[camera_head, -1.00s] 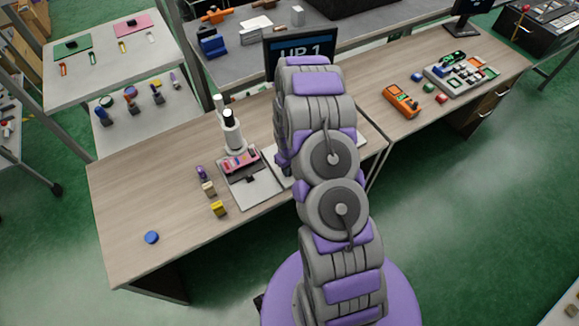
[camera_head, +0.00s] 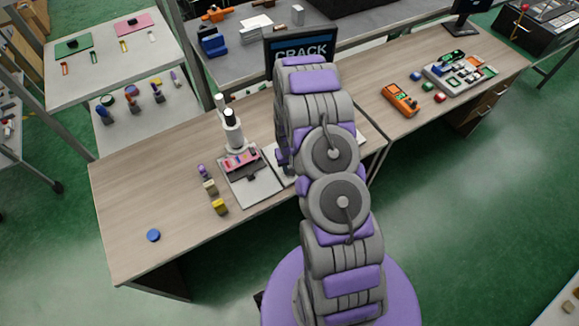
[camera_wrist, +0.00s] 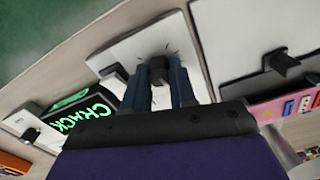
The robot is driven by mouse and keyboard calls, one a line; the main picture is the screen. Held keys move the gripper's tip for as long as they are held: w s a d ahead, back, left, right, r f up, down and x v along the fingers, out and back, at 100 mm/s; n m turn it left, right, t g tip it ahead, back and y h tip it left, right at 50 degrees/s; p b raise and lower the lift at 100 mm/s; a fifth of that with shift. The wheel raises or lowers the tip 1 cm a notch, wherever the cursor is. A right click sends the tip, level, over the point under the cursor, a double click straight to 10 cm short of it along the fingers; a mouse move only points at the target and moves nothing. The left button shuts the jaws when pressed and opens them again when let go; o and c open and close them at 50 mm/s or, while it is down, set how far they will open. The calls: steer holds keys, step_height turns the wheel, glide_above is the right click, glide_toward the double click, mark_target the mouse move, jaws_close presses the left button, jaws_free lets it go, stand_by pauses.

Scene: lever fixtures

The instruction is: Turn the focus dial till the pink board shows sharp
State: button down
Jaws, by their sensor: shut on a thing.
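In the wrist view, my gripper (camera_wrist: 160,88) has its two blue fingers closed around the dark focus dial (camera_wrist: 158,66). The dial stands on a white plate (camera_wrist: 125,52) with small tick marks around it. In the head view my arm hides the gripper and the dial. The pink board (camera_head: 240,158) lies under a white microscope (camera_head: 232,130), and its edge also shows in the wrist view (camera_wrist: 283,104). The monitor (camera_head: 300,48) behind my arm shows the word CRACK, partly covered by the arm. The same word shows in green on the screen in the wrist view (camera_wrist: 80,115).
Left of the microscope are a purple piece (camera_head: 202,171), a cream block (camera_head: 210,187), a yellow block (camera_head: 220,207) and a blue disc (camera_head: 153,235). An orange device (camera_head: 400,99) lies on the right. The table's front left is mostly clear.

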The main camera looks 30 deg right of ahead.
steer(key=shift+w+r, duration=0.1)
steer(key=shift+w, duration=0.15)
steer(key=c, duration=0.9)
jaws_free()
steer(key=shift+s, duration=0.1)
steer(key=shift+r+p, duration=0.65)
steer(key=shift+r, duration=7.95)
